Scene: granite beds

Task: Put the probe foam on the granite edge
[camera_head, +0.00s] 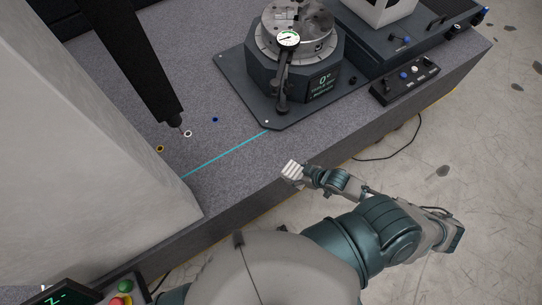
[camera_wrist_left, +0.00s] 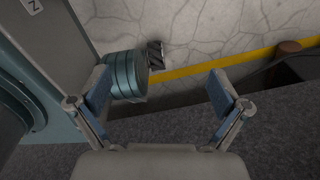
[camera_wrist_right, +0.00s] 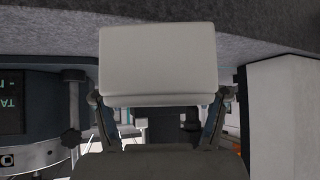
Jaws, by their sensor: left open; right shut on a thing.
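The probe foam, a pale block (camera_wrist_right: 157,60), is held in my right gripper (camera_wrist_right: 157,118) and fills the upper middle of the right wrist view. In the head view the ridged white foam end (camera_head: 290,170) appears right by the front edge of the granite bed (camera_head: 235,160); I cannot tell whether it touches. My right gripper (camera_head: 301,174) is shut on it, its arm coming from the lower right. My left gripper (camera_wrist_left: 160,88) is open and empty in its wrist view, with granite below it and floor beyond. It is not visible in the head view.
A cyan line (camera_head: 225,154) crosses the granite. Small white (camera_head: 188,134), yellow (camera_head: 160,149) and blue (camera_head: 215,119) rings lie near a dark probe column (camera_head: 140,60). A rotary table with a dial gauge (camera_head: 288,39) stands behind. A control box (camera_head: 404,80) sits at right.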

